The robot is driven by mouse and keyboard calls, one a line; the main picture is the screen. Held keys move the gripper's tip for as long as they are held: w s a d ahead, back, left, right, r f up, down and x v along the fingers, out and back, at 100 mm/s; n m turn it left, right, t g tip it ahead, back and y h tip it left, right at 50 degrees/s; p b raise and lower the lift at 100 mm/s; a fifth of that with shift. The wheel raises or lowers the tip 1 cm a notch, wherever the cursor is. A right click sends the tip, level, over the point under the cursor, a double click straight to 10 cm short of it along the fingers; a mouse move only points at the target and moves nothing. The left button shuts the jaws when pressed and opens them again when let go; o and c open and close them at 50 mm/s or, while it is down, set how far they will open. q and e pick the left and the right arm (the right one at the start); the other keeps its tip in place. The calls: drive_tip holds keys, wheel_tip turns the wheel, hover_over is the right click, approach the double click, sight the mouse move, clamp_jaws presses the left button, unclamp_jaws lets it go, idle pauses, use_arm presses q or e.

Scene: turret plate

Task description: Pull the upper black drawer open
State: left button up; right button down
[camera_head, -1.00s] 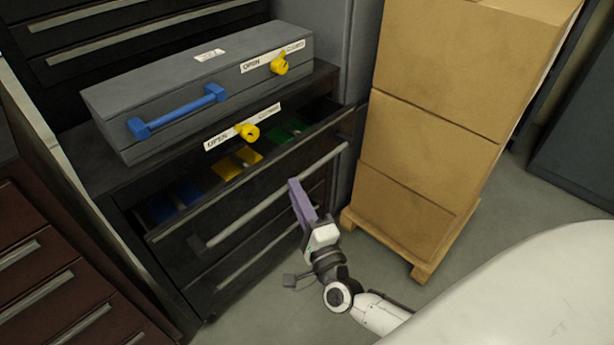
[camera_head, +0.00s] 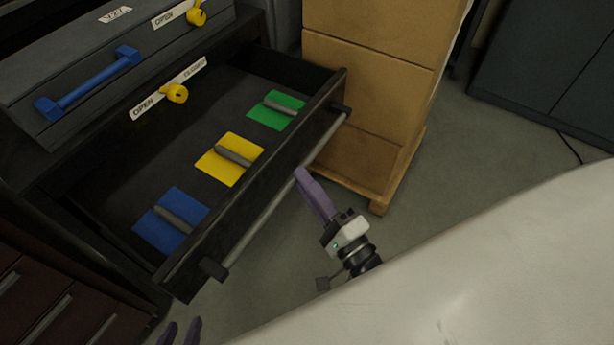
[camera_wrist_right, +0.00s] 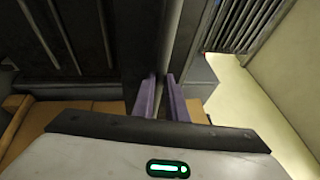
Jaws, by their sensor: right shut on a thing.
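The upper black drawer (camera_head: 258,205) stands well out of the cabinet in the head view, with its inside showing. Its long grey bar handle (camera_head: 265,217) runs along the front. My right gripper (camera_head: 303,176) is shut on this handle, right of its middle. In the right wrist view the purple fingers (camera_wrist_right: 161,95) lie on both sides of the bar (camera_wrist_right: 170,45). My left gripper (camera_head: 181,332) shows only its two purple fingertips at the bottom edge, apart and with nothing seen between them.
In the drawer lie blue (camera_head: 171,229), yellow (camera_head: 222,170) and green (camera_head: 262,117) pads, each with a grey piece. A grey case with a blue handle (camera_head: 88,83) sits on the cabinet. Stacked cartons (camera_head: 365,90) stand close to the drawer's right end.

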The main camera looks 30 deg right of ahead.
idle(0.3)
drive_tip(key=c, duration=1.8)
unclamp_jaws()
drive_tip(key=shift+o, duration=0.2)
drive_tip(key=shift+s, duration=0.1)
drive_tip(key=v, duration=1)
drive_tip(key=shift+s, duration=0.1)
